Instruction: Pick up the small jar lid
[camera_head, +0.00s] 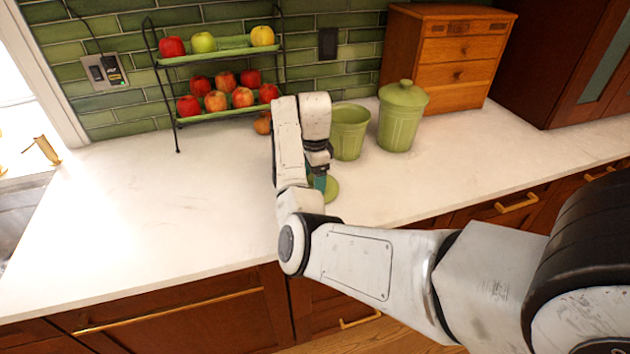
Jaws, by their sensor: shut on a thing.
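The small jar lid (331,189) is a round green disc low at the white countertop, just in front of the open green jar. My arm and gripper cover its left part. My gripper (321,184) points down at the lid, with a teal finger showing beside it. It is shut on the lid, though the contact itself is mostly hidden by my arm. I cannot tell whether the lid touches the counter or is slightly raised.
An open green jar (349,132) stands close behind my gripper, with a larger lidded green jar (402,116) to its right. A two-tier fruit rack (222,52) and a wooden drawer box (447,57) stand at the back. The left countertop (150,215) is clear.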

